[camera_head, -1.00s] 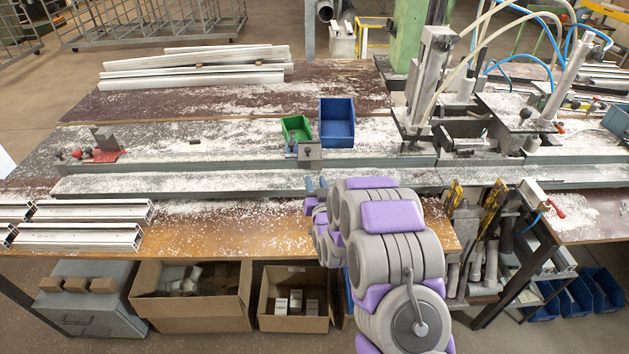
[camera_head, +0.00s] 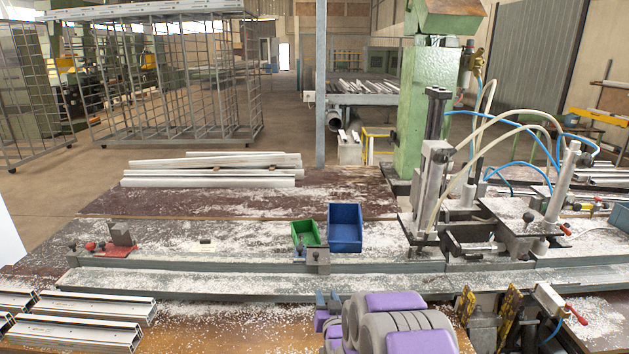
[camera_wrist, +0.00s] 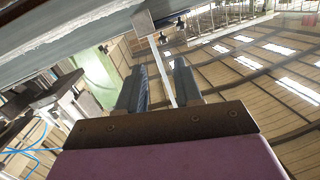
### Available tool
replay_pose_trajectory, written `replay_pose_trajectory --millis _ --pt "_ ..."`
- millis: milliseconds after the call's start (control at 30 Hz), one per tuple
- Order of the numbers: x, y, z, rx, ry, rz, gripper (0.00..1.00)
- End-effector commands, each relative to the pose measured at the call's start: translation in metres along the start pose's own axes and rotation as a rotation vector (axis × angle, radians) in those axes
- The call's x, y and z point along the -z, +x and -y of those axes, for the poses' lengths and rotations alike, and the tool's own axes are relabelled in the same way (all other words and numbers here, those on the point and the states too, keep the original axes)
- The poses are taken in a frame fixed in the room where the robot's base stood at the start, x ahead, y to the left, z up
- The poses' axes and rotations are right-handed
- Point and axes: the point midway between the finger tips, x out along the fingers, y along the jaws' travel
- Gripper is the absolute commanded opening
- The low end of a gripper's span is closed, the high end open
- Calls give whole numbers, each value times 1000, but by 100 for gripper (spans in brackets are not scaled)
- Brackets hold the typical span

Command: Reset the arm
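My arm, grey and purple, rises from the bottom edge of the head view, right of centre. My gripper (camera_head: 327,299) is at its far end, beside the front edge of the long grey rail (camera_head: 200,283). In the wrist view my gripper (camera_wrist: 160,82) shows two dark fingers standing apart, with a clear gap between them. Nothing is held between the fingers. A pale strip seen through the gap lies beyond the fingers.
The clamp machine (camera_head: 470,215) stands on the bench at right. A green bin (camera_head: 305,235) and a blue bin (camera_head: 345,230) stand behind the rail. Aluminium profiles (camera_head: 80,330) lie at front left, and more profiles (camera_head: 210,178) lie at the back.

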Motion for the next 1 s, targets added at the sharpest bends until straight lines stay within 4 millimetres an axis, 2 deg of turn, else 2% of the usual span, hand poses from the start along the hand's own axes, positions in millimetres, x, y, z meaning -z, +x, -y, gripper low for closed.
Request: replay_pose_trajectory --millis 33,267,467,767,967,1000 --pt "11 -4 -1 -6 -3 38 35" --pt "27 -44 -7 -39 -20 304 35" --pt "37 -101 -13 -70 -33 537 35" --pt "50 -221 -21 -122 -41 884 35" --pt "58 -319 -23 -158 -35 1114 35" --pt "60 -340 -23 -165 -32 1160 35"
